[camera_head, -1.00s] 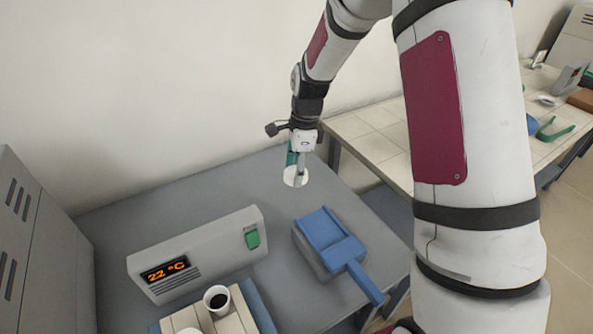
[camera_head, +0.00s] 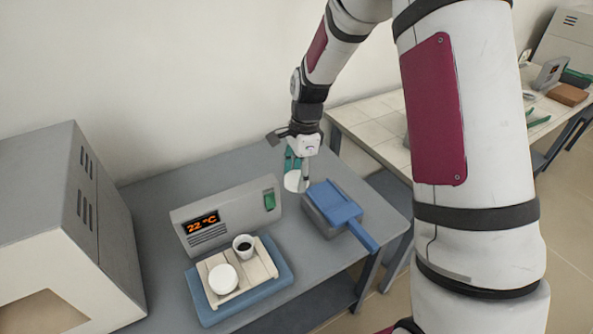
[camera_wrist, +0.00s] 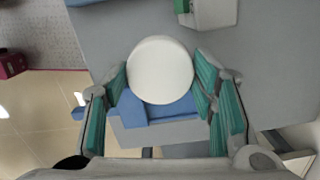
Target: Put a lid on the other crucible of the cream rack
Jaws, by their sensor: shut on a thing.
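My gripper (camera_head: 297,180) is shut on a round white lid (camera_wrist: 161,70), held above the grey table near its back right. The lid also shows in the head view (camera_head: 292,182), tilted toward the camera. The cream rack (camera_head: 259,266) stands on a blue mat (camera_head: 207,317) at the table's front. It holds a white lidded crucible (camera_head: 222,279) at the left and an open crucible (camera_head: 244,246) with a dark inside at the right. My gripper is behind and to the right of the rack, well apart from it.
A grey controller reading 22 °C (camera_head: 240,209) stands right behind the rack. A blue-topped block with a handle (camera_head: 332,203) lies at the right of the table. A furnace (camera_head: 50,220) stands at the left. A tiled table is behind right.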

